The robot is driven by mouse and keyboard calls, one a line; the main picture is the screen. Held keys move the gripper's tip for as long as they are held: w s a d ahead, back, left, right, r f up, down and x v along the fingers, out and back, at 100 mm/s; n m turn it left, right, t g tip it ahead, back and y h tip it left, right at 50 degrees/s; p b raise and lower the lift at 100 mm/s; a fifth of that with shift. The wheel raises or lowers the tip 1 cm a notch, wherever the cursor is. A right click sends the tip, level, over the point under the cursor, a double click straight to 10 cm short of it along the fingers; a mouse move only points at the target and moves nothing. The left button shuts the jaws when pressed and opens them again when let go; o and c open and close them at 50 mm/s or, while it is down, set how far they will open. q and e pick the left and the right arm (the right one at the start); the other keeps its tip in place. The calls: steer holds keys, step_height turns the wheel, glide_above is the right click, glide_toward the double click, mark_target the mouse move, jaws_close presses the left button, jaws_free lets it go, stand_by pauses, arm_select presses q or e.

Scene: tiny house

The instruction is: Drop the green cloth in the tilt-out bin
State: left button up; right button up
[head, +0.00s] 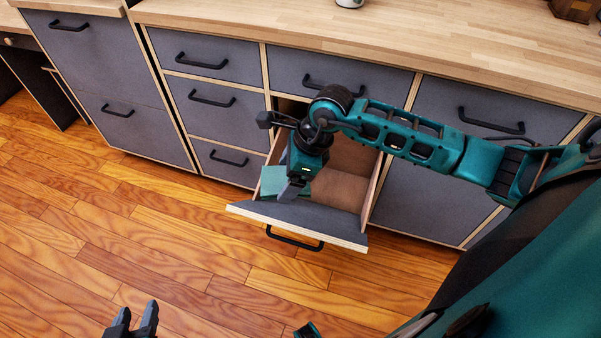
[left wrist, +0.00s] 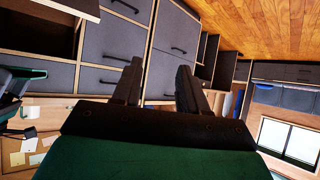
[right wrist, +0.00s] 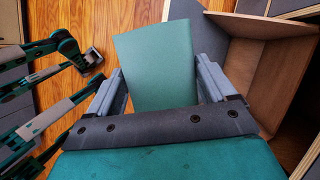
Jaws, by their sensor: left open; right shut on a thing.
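The tilt-out bin (head: 338,188) is tilted open from the cabinet, with its grey front panel leaning outward and its wooden inside showing. The green cloth (head: 270,180) is a flat green piece at the bin's left side in the head view. My right gripper (head: 289,184) is shut on the cloth, above the left part of the bin opening. In the right wrist view the cloth (right wrist: 157,65) lies between the two fingers, and the bin's wooden inside (right wrist: 265,70) is to its right. My left gripper (head: 134,322) is open and empty, low over the floor; its parted fingers show in the left wrist view (left wrist: 158,85).
A wooden worktop (head: 400,40) runs above grey drawers and doors with black handles. The shut drawers (head: 212,105) stand left of the bin. The wooden floor (head: 150,240) in front is clear. My right arm reaches across from the right.

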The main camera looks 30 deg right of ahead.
steer(key=d+m, duration=0.1)
steer(key=d+f+m+t+h, duration=0.1)
steer(key=m, duration=0.1)
steer(key=shift+s+d+f, duration=0.1)
steer(key=shift+s+d, duration=0.1)
steer(key=shift+d, duration=0.05)
steer(key=shift+w+d+f+m, duration=0.1)
steer(key=shift+d+f+m, duration=0.1)
steer(key=shift+m, duration=0.1)
arm_select(q)
step_height(320, 180, down, 6)
steer(key=d+b, duration=0.1)
steer(key=b, duration=0.7)
steer(key=shift+w, duration=0.35)
arm_select(e)
steer(key=w+d+f, duration=0.4)
steer(key=w+d, duration=0.2)
steer(key=d, duration=0.1)
steer(key=shift+w+d+f, duration=0.15)
steer(key=shift+d+f, duration=0.05)
steer(key=shift+f, duration=0.15)
arm_select(q)
steer(key=shift+f, duration=0.1)
arm_select(e)
steer(key=o, duration=0.8)
steer(key=shift+o, duration=0.2)
